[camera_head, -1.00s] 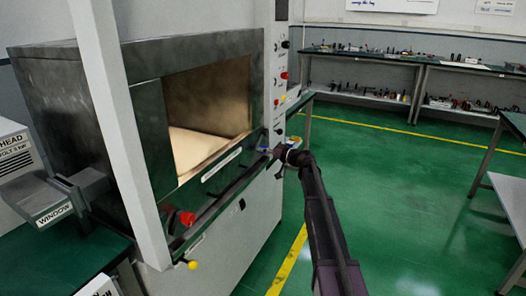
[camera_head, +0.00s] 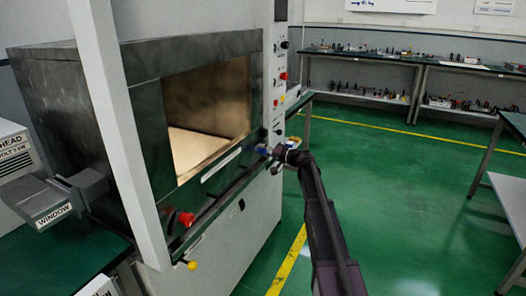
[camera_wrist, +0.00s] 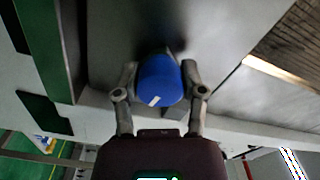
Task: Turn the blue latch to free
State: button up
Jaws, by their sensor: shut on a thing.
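The blue latch (camera_wrist: 158,82) is a round blue knob with a short white mark near its lower edge in the wrist view. My gripper (camera_wrist: 158,88) has one finger on each side of the knob and is shut on it. In the head view the blue latch (camera_head: 263,149) is a small spot at the right end of the machine's front, below the control panel. My gripper (camera_head: 275,153) reaches it from the right there. The far side of the knob is hidden.
The microwave generator (camera_head: 232,192) has an open, lit chamber. A red knob (camera_head: 186,219) and a yellow knob (camera_head: 192,265) sit at its lower left front. Benches (camera_head: 420,62) stand along the back wall. The green floor (camera_head: 400,190) to the right is clear.

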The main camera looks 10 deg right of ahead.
jog(key=m, duration=0.5)
jog(key=shift+w+a+r+m, duration=0.15)
jog(key=shift+w+a+m, duration=0.1)
jog(key=shift+a+m, duration=0.05)
jog(key=shift+m, duration=2.2)
jog(key=o, duration=1.2)
jog(key=shift+c, duration=0.2)
jog(key=shift+s+d, duration=0.15)
jog(key=v, duration=1.1)
jog(key=shift+d, duration=0.3)
jog(key=shift+s, duration=0.1)
